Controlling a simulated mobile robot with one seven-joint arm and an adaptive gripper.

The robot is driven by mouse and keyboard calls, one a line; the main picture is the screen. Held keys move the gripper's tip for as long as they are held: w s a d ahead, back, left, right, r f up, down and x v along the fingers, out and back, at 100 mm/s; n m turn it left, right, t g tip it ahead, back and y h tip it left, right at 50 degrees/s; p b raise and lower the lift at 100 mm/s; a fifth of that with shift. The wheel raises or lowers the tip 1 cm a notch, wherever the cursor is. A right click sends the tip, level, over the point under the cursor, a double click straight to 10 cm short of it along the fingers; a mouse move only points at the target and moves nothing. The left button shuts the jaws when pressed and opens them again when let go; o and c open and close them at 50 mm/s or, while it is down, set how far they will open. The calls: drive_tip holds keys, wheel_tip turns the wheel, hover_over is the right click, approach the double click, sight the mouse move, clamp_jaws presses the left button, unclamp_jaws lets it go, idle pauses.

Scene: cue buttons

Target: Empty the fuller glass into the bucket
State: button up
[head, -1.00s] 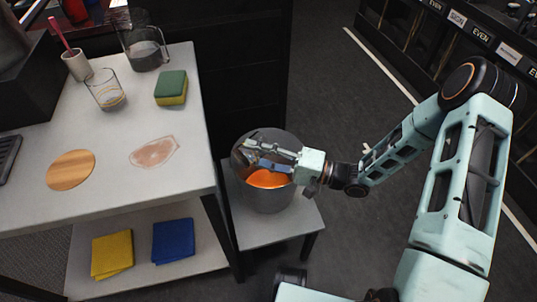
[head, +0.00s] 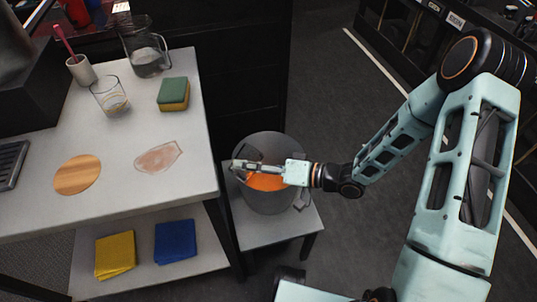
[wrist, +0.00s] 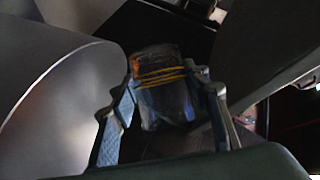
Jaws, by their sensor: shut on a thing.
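A grey bucket (head: 272,203) stands on a low side table and holds orange liquid (head: 266,182). My gripper (head: 247,167) is over the bucket's mouth. In the wrist view my gripper (wrist: 165,72) is shut on a clear glass (wrist: 163,100) with yellow bands. An orange tint shows at the glass's upper left; how much is inside I cannot tell. In the head view the held glass is mostly hidden by the fingers. The bucket's grey wall (wrist: 50,110) fills the left of the wrist view. A second banded glass (head: 109,97) stands upright on the larger table and looks nearly empty.
The larger table (head: 120,130) carries a jug (head: 147,50), a green and yellow sponge (head: 173,95), a white cup (head: 82,71), a round wooden coaster (head: 77,174) and a pinkish stain (head: 158,157). Yellow (head: 115,254) and blue (head: 175,241) cloths lie on its lower shelf.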

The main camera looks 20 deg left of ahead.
sight(237, 175)
drive_tip(key=shift+f+n+h, duration=0.4)
drive_tip(key=shift+f+n, duration=0.05)
drive_tip(key=shift+n, duration=0.05)
drive_tip(key=shift+s+a+r+n+t+h, duration=0.1)
drive_tip(key=shift+r+n+t+h, duration=0.2)
drive_tip(key=shift+r+n+t, duration=0.15)
drive_tip(key=shift+s+a+r+n+t+h, duration=0.25)
drive_tip(key=shift+s+n+t+h, duration=0.1)
drive_tip(key=shift+s+n, duration=0.15)
drive_tip(key=shift+s+a+f+n+t+h+b, duration=0.35)
drive_tip(key=shift+f+n+b, duration=0.2)
drive_tip(key=shift+b, duration=0.7)
drive_tip(key=shift+s+a+r+n+t+h+b, duration=0.2)
drive_tip(key=shift+s+r+n+t+h+b, duration=0.1)
drive_tip(key=shift+s+r+n+t+b, duration=0.35)
drive_tip(key=shift+a+r+p, duration=0.1)
drive_tip(key=shift+r+p, duration=0.15)
drive_tip(key=shift+p, duration=0.3)
drive_tip(key=p, duration=0.2)
drive_tip(key=shift+f+n+p, duration=0.15)
drive_tip(key=shift+n+p, duration=0.1)
drive_tip(key=shift+p, duration=0.05)
drive_tip(key=shift+s+a+f+n+t+h+p, duration=0.2)
drive_tip(key=shift+f+n+t+h+p, duration=0.1)
drive_tip(key=shift+h+p, duration=0.15)
